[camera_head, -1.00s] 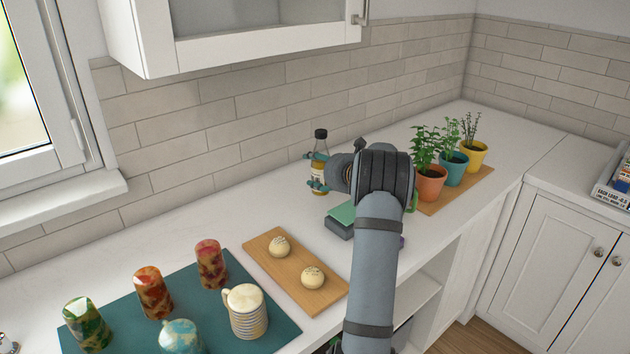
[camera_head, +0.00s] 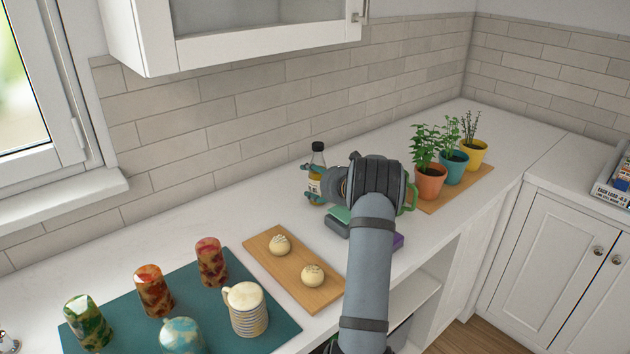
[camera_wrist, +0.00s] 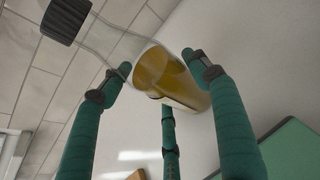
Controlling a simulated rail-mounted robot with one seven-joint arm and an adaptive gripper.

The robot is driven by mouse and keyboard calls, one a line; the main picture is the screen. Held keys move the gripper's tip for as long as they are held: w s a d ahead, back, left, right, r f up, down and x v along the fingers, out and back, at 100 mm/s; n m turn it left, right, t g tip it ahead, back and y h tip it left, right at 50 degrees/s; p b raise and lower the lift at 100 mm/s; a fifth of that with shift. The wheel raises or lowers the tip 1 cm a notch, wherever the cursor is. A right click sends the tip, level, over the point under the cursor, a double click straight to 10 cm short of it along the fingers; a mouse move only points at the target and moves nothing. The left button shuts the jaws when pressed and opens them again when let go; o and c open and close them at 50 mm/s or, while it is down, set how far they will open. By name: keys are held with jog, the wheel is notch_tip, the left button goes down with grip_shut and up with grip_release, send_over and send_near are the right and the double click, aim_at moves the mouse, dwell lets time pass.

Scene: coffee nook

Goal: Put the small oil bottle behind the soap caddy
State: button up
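The small oil bottle (camera_head: 316,186), clear with amber oil, a pale label and a black cap, stands near upright over the counter by the back wall. My gripper (camera_head: 312,182) has its teal fingers around it, and the bottle moves with it. In the wrist view the amber bottle (camera_wrist: 170,78) lies between the fingers (camera_wrist: 158,78), its black cap (camera_wrist: 66,18) at upper left. I cannot tell whether its base touches the counter. I cannot identify the soap caddy with certainty; a grey block with a green top (camera_head: 338,215) is partly hidden by my arm.
Three potted herbs stand on a wooden board (camera_head: 452,196) to the right. A green handle (camera_head: 412,198) and a purple item (camera_head: 398,241) show beside my arm. Two buns lie on a board (camera_head: 262,262); cups and a mug stand on a teal mat (camera_head: 262,333). Counter along the wall is clear.

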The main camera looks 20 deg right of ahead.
jog(key=o, duration=0.3)
jog(key=shift+r, duration=0.1)
jog(key=shift+o, duration=0.2)
jog(key=b+v, duration=0.2)
jog(key=v, duration=1)
